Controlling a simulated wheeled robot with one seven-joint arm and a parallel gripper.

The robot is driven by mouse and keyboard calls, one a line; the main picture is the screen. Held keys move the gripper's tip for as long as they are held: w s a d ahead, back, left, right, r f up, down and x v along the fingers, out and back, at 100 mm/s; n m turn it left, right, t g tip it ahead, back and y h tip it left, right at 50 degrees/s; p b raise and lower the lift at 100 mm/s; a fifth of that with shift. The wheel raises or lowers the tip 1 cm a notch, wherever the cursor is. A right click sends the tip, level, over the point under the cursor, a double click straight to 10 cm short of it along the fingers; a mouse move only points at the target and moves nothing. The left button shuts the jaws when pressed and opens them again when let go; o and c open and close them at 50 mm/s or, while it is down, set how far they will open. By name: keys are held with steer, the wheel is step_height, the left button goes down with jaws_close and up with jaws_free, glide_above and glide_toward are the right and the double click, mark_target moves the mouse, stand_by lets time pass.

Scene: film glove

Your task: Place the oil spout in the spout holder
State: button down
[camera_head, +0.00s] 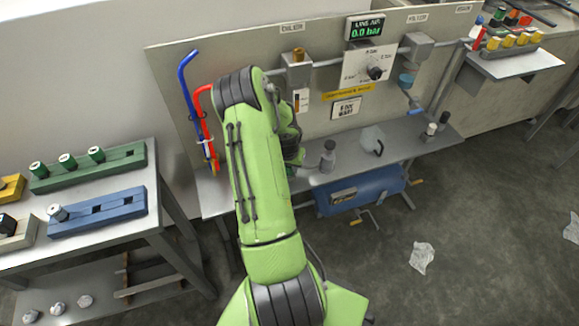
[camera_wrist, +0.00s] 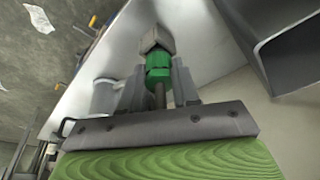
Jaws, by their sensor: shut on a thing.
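In the wrist view my gripper (camera_wrist: 158,85) is shut on a small fitting (camera_wrist: 158,66) with a green ribbed collar, a grey angular head and a thin stem. I cannot tell whether this fitting is the oil spout. In the head view my green arm hides most of the gripper and the held fitting, in front of the upright panel. No part in view is plainly marked as the spout holder. A grey block (camera_head: 299,72) with a brass piece on top sits under the left label on the panel.
A green rack (camera_head: 125,165) with several fittings and a blue rack (camera_head: 100,213) stand on the left table. Bent blue (camera_head: 187,85) and red (camera_head: 204,118) tubes stand by the panel. A dark bottle (camera_head: 328,157) and clear jug (camera_head: 372,141) occupy the bench shelf.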

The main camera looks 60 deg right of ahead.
steer(key=shift+f, duration=0.15)
steer(key=c, duration=0.8)
jaws_free()
steer(key=w+p+v, duration=0.1)
steer(key=p+v, duration=0.3)
steer(key=v, duration=0.8)
steer(key=w+a+r+n+t+y, duration=0.15)
steer(key=w+a+r+n, duration=0.25)
steer(key=a+r, duration=0.6)
steer(key=w+a+r+n+t, duration=0.25)
steer(key=w+a+r, duration=0.25)
steer(key=a+r, duration=0.45)
steer(key=s+a+r+n, duration=0.1)
steer(key=s+a+n, duration=0.2)
steer(key=a, duration=0.3)
steer(key=s+a+r+n+y, duration=0.1)
steer(key=s+a+r+n, duration=0.1)
steer(key=s+a, duration=0.3)
steer(key=s+a+r+n+t, duration=0.1)
steer(key=s+a+n, duration=0.3)
steer(key=a, duration=0.3)
steer(key=shift+s+a+r+y, duration=0.15)
steer(key=shift+a+r+y, duration=0.1)
steer(key=shift+y, duration=0.1)
